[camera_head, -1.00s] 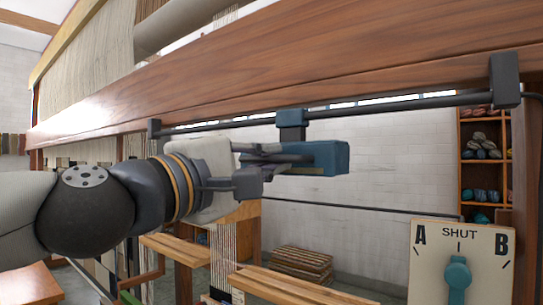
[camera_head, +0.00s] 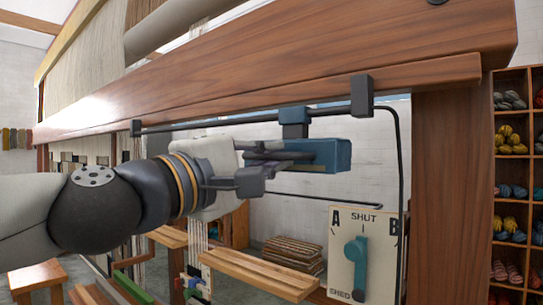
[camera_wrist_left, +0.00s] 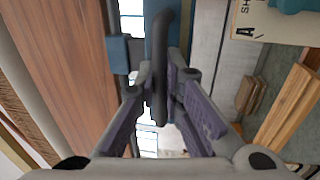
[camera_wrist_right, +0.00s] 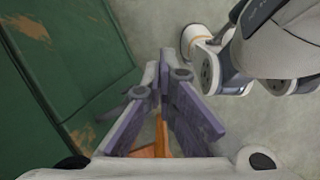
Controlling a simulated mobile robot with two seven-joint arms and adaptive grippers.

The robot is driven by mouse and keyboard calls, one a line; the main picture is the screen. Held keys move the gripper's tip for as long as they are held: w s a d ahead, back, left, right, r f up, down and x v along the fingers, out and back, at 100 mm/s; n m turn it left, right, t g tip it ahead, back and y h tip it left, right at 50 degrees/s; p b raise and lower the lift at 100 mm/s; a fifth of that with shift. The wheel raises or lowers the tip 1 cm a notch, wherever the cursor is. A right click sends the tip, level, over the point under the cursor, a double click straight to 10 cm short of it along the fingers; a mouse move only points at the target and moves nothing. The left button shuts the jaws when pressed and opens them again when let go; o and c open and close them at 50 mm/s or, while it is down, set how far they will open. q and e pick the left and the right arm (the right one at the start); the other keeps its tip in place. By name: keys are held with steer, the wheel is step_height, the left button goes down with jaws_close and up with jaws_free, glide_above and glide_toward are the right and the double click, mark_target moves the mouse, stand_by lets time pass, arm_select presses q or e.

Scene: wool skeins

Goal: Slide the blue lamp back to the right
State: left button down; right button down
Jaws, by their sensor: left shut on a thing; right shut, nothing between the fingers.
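The blue lamp (camera_head: 318,154) hangs from a dark rail (camera_head: 250,118) under the loom's wooden beam, by a block on the rail. My left gripper (camera_head: 268,160) is shut on the lamp's dark handle, left of the lamp body. In the left wrist view the fingers (camera_wrist_left: 160,95) close around the dark handle bar, with the blue lamp (camera_wrist_left: 157,30) behind it. The lamp sits nearer the rail's right bracket (camera_head: 362,95) than its left one. My right gripper (camera_wrist_right: 163,75) is shut and empty in the right wrist view, above the floor.
A panel (camera_head: 362,250) marked A, SHUT and B with a teal knob stands below right of the lamp. A thick wooden post (camera_head: 452,190) and shelves of wool skeins (camera_head: 515,180) are at right. A green, worn surface (camera_wrist_right: 60,70) lies beside my right gripper.

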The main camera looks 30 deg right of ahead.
arm_select(q)
steer(key=shift+s+d, duration=0.1)
steer(key=shift+s, duration=0.1)
steer(key=c, duration=1.7)
jaws_free()
steer(key=shift+s, duration=0.1)
steer(key=shift+a, duration=0.3)
steer(key=v, duration=1.1)
steer(key=shift+s+a+f, duration=0.1)
steer(key=shift+a+f, duration=0.05)
